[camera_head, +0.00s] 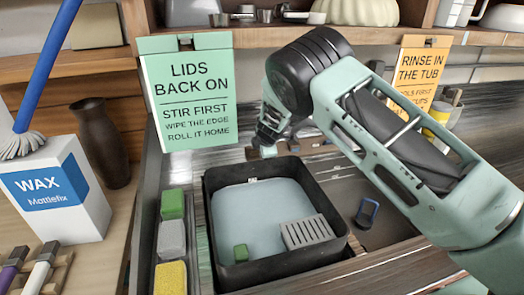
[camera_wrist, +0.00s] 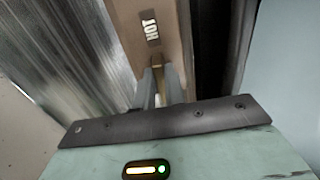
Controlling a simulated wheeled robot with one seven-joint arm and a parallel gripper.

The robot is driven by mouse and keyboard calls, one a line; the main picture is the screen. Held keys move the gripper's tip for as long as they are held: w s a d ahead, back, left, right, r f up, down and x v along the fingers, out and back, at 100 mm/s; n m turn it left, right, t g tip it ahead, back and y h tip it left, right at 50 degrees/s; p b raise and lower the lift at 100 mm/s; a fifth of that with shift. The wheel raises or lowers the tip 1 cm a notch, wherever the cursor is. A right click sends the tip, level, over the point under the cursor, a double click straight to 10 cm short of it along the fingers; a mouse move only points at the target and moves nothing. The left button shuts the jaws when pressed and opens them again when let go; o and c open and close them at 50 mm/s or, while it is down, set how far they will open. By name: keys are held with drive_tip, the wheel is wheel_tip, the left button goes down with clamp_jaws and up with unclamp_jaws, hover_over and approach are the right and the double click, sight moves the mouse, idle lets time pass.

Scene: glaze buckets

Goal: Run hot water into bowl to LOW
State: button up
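My gripper (camera_head: 266,146) is over the far edge of the black tub, near the back panel. In the wrist view its two fingers (camera_wrist: 160,86) point at a tan strip with a HOT label (camera_wrist: 151,28). A narrow brass-coloured piece shows at the fingers; I cannot tell whether they grip it. The black tub (camera_head: 208,215) holds pale blue water or a pale blue floor. A grey slotted block (camera_head: 307,232) and a small green block (camera_head: 241,253) are in it. No LOW mark is readable. I cannot tell which vessel is the bowl; a white fluted one (camera_head: 362,10) is on the shelf.
Green, grey and yellow sponges (camera_head: 171,238) line the tub's left. A WAX box (camera_head: 58,193) and dark vase (camera_head: 103,145) stand further left. A LIDS BACK ON sign (camera_head: 188,90) hangs behind. A dark blue object (camera_head: 367,212) lies right of the tub.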

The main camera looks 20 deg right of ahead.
clamp_jaws()
drive_tip(key=n, duration=0.1)
drive_tip(key=n+p, duration=0.1)
drive_tip(key=n, duration=0.1)
drive_tip(key=n+p, duration=0.1)
drive_tip(key=n, duration=0.1)
drive_tip(key=shift+w+r, duration=0.2)
drive_tip(key=shift+r, duration=0.05)
drive_tip(key=n, duration=0.7)
drive_tip(key=shift+w+a+p, duration=0.2)
drive_tip(key=shift+a+p, duration=0.1)
drive_tip(key=shift+p, duration=0.1)
drive_tip(key=o, duration=0.6)
unclamp_jaws()
